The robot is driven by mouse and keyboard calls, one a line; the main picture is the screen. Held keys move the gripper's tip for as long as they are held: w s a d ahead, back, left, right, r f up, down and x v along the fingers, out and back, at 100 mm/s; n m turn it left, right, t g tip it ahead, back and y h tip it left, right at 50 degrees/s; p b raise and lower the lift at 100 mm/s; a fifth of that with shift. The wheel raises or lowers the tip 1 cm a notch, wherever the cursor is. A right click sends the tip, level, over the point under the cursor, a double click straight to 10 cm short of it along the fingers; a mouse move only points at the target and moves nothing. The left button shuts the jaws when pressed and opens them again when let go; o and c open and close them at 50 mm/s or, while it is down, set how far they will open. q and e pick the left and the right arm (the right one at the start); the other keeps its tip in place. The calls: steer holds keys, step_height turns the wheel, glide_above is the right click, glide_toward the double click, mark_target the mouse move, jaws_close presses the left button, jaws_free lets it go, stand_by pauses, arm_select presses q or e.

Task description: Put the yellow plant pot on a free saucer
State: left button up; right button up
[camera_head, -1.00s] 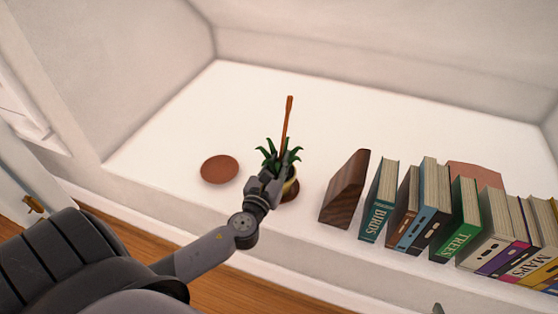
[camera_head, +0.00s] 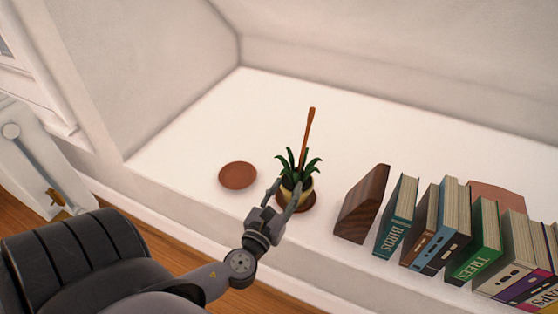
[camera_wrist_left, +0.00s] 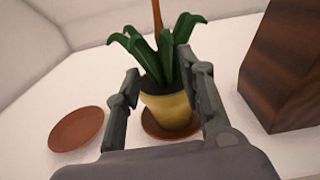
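The yellow plant pot (camera_head: 306,190) holds a green leafy plant and stands upright on a brown saucer (camera_head: 309,206) on the white ledge. In the left wrist view the pot (camera_wrist_left: 170,112) is over the saucer (camera_wrist_left: 158,132), whose rim shows around its base. A second brown saucer (camera_head: 238,175), empty, lies to the left; it also shows in the left wrist view (camera_wrist_left: 76,129). My left gripper (camera_head: 287,184) is open, its fingers spread on either side of the pot with visible gaps. My right gripper is not in view.
An orange-brown stick (camera_head: 308,138) rises from the plant. To the right stand a dark wooden bookend (camera_head: 362,207) and a row of books (camera_head: 440,230). The ledge behind the saucers is clear up to the wall.

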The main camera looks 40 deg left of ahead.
arm_select(q)
steer(key=s+d+f+n+g, duration=0.25)
steer(key=s+n+g, duration=0.35)
steer(key=n, duration=1.4)
steer(key=s+d+n+g+h, duration=0.2)
steer(key=d+n+h, duration=0.4)
steer(key=d+n, duration=0.4)
steer(key=shift+s+d+f+n, duration=0.25)
steer(key=shift+d+f+n, duration=0.1)
steer(key=shift+n, duration=0.05)
